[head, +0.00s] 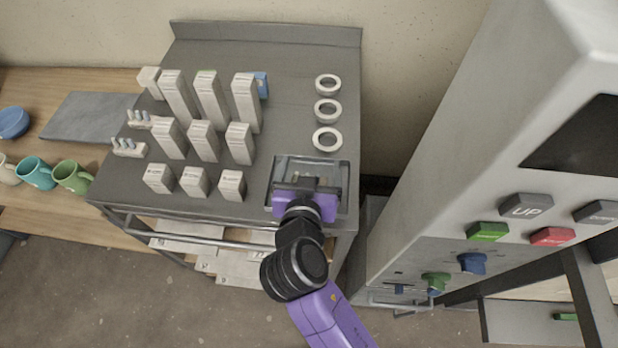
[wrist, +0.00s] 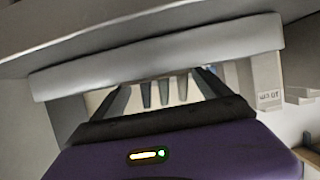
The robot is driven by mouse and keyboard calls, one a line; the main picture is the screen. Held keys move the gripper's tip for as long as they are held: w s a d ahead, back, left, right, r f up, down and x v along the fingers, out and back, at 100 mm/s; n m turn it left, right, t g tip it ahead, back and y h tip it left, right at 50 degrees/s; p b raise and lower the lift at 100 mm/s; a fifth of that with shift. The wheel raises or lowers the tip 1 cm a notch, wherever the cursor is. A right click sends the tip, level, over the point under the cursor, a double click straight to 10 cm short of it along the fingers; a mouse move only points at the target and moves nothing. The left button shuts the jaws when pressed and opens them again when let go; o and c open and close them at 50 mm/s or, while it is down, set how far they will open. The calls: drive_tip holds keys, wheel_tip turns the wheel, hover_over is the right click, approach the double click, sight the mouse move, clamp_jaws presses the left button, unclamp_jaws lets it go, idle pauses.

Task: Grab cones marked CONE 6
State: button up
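My gripper (head: 309,184) is low over a grey open-topped tray (head: 343,206) at the table's front right corner. In the wrist view its two dark fingers (wrist: 162,82) stand apart. Several slender grey prongs show between the fingers; I cannot tell whether they are cones or whether they are touched. Two small pale holders with upright grey-blue cones, the rear one (head: 147,125) and the front one (head: 130,153), stand at the table's left. Several white labelled blocks, including a front one (head: 232,187), stand in rows. No CONE 6 marking is readable.
Three white rings (head: 328,111) lie behind the tray on the grey table (head: 290,60). A blue box (head: 262,85) stands behind the tall blocks. Mugs (head: 72,176) stand on the wooden table at left. A large grey machine (head: 440,170) with buttons stands close on the right.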

drive_tip(key=c, duration=1.3)
drive_tip(key=shift+r, duration=0.1)
